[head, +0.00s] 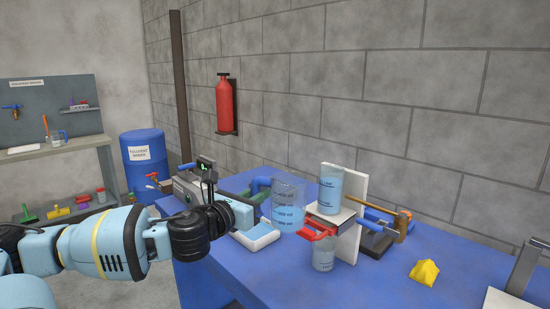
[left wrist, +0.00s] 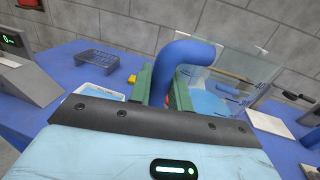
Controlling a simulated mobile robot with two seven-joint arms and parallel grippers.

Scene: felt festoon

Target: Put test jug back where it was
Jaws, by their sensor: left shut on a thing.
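The test jug (head: 288,205) is a clear, see-through beaker with dark markings and a blue handle. My left gripper (head: 248,196) is shut on the handle and holds the jug upright over the blue table (head: 395,285), left of the white stand. In the left wrist view the blue handle (left wrist: 170,65) is between the green fingers (left wrist: 163,92), and the clear jug wall (left wrist: 225,75) is to the right. Whether the jug's base touches anything is unclear. My right gripper is not in view.
A white stand (head: 352,205) holds a jar of blue liquid (head: 330,188), with another below (head: 323,257) and a red handle (head: 316,232) in front. A white tray (head: 257,238) lies under my gripper. A yellow object (head: 425,272) is at right.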

